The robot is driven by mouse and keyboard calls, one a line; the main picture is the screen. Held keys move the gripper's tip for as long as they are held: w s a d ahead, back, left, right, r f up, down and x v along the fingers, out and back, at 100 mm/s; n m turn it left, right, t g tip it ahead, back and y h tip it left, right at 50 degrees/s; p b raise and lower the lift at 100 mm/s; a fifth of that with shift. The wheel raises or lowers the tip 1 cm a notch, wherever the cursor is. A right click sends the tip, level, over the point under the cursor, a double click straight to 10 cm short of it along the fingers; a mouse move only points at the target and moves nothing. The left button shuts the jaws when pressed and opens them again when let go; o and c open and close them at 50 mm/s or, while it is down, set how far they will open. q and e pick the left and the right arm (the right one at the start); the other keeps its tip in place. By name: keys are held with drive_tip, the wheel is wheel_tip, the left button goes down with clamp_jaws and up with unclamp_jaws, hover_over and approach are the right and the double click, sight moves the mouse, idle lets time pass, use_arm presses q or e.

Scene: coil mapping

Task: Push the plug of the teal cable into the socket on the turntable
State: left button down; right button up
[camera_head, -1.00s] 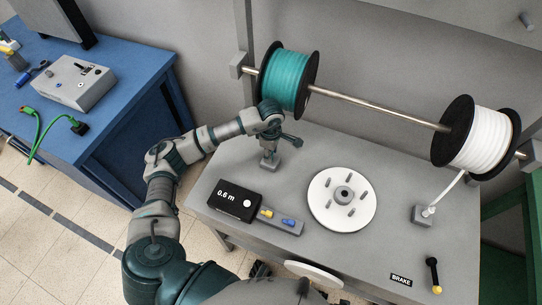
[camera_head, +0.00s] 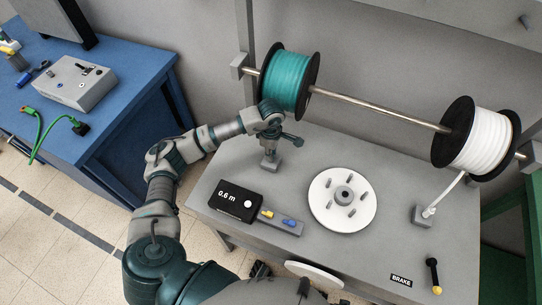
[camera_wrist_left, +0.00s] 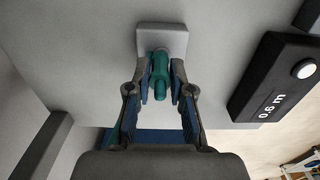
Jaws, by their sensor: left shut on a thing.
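My left gripper (camera_wrist_left: 161,85) is shut on the teal plug (camera_wrist_left: 161,72) in the left wrist view. The plug's far end is at a grey block (camera_wrist_left: 160,40) on the table; whether it is seated in the block cannot be told. In the head view my left gripper (camera_head: 270,138) hangs above this grey block (camera_head: 269,162), below the teal spool (camera_head: 287,80). The white turntable (camera_head: 342,199) with several grey pegs and a central hub (camera_head: 343,194) lies to the right, apart from the gripper. My right gripper is not clearly in view.
A black meter (camera_head: 235,201) reading 0.6 m stands in front, with a grey strip (camera_head: 281,222) holding yellow and blue parts. A white spool (camera_head: 483,138) hangs on the rod at right; its cable runs to another block (camera_head: 423,214). A brake lever (camera_head: 433,274) stands front right.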

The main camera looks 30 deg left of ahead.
use_arm(q)
drive_tip(key=shift+r+p, duration=0.55)
drive_tip(key=shift+r, duration=0.5)
drive_tip(key=shift+r+p, duration=0.95)
drive_tip(key=shift+r, duration=0.85)
drive_tip(key=shift+f, duration=0.1)
